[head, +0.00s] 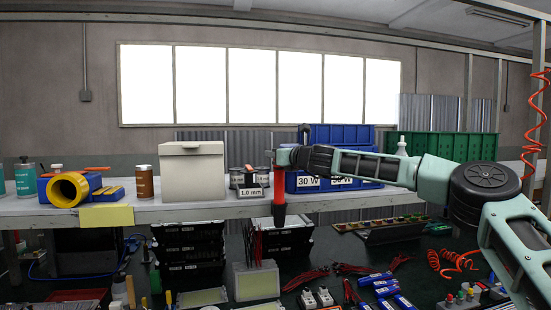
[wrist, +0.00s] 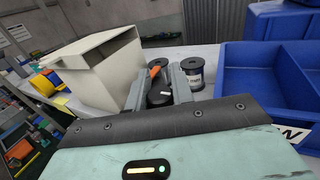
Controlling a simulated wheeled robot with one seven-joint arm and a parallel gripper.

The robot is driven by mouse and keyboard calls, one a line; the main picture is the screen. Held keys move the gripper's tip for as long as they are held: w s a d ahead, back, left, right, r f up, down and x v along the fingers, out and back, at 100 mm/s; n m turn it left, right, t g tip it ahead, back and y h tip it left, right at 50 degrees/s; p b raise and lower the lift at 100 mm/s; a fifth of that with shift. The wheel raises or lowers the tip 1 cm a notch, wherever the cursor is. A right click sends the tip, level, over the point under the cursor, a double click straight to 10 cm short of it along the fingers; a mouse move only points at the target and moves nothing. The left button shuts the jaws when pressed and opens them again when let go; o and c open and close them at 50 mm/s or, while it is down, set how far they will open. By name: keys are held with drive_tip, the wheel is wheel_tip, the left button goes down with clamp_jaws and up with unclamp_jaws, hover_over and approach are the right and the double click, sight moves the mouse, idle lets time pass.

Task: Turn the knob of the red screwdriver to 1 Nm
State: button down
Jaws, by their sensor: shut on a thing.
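The red screwdriver (head: 279,192) is upright in the head view, in front of the shelf edge, with its red body below my gripper and a dark lower end. My gripper (head: 278,166) is at its top. In the wrist view, the two grey fingers of my gripper (wrist: 158,88) are on either side of a black knob (wrist: 160,98) with a small white mark. The gripper is shut on this knob. The scale and its numbers cannot be read, so the setting cannot be told. An orange part shows behind the knob.
A pale box (head: 192,172) stands on the shelf (head: 345,199) left of my gripper, and blue bins (head: 350,140) stand to its right. Wire spools (wrist: 195,72) are close behind the fingers. Black crates (head: 187,246) and red-handled tools lie below.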

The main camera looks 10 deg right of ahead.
drive_tip(key=h+b, duration=0.1)
drive_tip(key=m+h+b, duration=0.1)
drive_tip(key=b, duration=0.1)
drive_tip(key=shift+f+t, duration=0.25)
drive_tip(key=shift+t, duration=0.15)
drive_tip(key=shift+d+r+m+h+b, duration=0.1)
drive_tip(key=shift+m+h+b, duration=0.6)
drive_tip(key=shift+h+b, duration=0.1)
drive_tip(key=shift+d+r, duration=0.1)
drive_tip(key=shift+r, duration=0.1)
drive_tip(key=c, duration=1.2)
unclamp_jaws()
